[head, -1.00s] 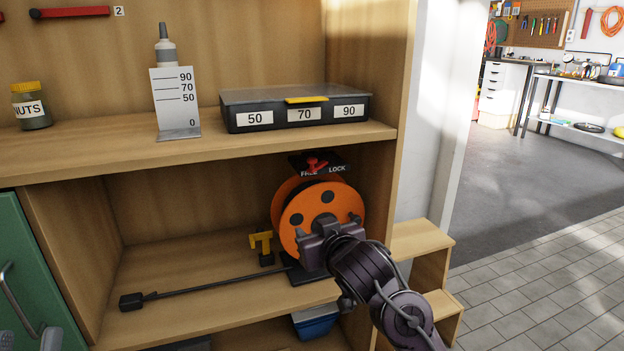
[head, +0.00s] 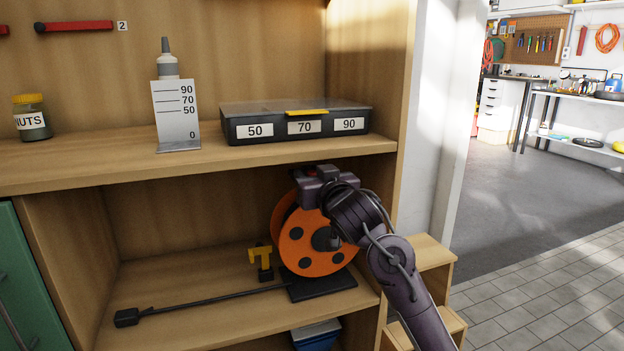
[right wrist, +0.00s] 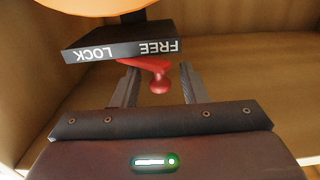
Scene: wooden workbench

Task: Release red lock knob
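The orange reel (head: 308,242) stands on the lower shelf, upright on a dark base. Its black FREE/LOCK plate (right wrist: 122,46) shows upside down in the right wrist view. The red lock knob (right wrist: 158,84) lies between the two fingers of my right gripper (right wrist: 159,86), with room on both sides. The gripper is open. In the head view my right gripper (head: 316,174) is at the top of the reel and hides the plate and knob. My left gripper is not in view.
A labelled black box (head: 296,122) and a white gauge card (head: 177,112) stand on the shelf above the reel. A yellow clip (head: 260,258) and a black rod (head: 210,301) lie left of the reel. Wooden steps (head: 428,255) are at right.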

